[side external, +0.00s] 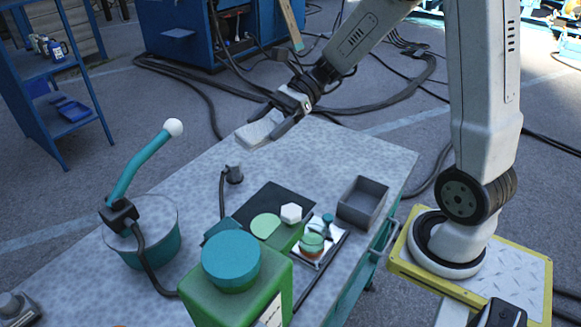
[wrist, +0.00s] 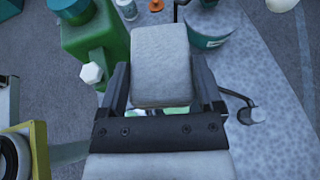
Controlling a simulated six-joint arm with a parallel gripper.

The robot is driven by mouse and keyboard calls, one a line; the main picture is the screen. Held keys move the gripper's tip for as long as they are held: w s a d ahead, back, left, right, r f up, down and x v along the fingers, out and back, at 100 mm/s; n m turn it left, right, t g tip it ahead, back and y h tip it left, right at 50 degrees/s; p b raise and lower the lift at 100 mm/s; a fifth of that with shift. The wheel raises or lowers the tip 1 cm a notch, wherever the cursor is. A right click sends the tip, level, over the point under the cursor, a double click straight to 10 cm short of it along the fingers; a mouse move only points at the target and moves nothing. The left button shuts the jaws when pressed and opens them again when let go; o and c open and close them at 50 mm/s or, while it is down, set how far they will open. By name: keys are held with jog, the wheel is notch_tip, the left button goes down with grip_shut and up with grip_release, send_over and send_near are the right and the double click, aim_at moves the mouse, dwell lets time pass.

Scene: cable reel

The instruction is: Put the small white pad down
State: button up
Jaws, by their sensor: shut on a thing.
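The small white pad (side external: 259,131) is a pale, soft-edged block held between the fingers of my gripper (side external: 284,117). In the side view it is above the far end of the speckled grey table (side external: 345,150); I cannot tell exactly how high. In the wrist view the pad (wrist: 160,66) sits between the two dark fingers of my gripper (wrist: 163,90), one on each side. It hides part of what lies below it.
A teal reel (side external: 162,240) with a white-knobbed crank (side external: 140,165) stands at the table's left. A green container (side external: 240,290), a white hexagonal knob (side external: 291,212), a dark mat (side external: 262,202) and a grey bin (side external: 363,202) are nearer. A small post (side external: 234,174) has a cable. The far table is clear.

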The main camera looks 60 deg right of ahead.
jog(key=shift+w+d+r+m+t+h, duration=0.3)
jog(key=shift+w+d+r+m+t, duration=0.2)
jog(key=shift+m+t, duration=0.35)
send_over(273, 222)
notch_tip(273, 222, down, 18)
jog(key=shift+f, duration=0.1)
jog(key=shift+f, duration=2.85)
jog(key=shift+f, duration=2.1)
jog(key=shift+f, duration=0.1)
jog(key=o, duration=1)
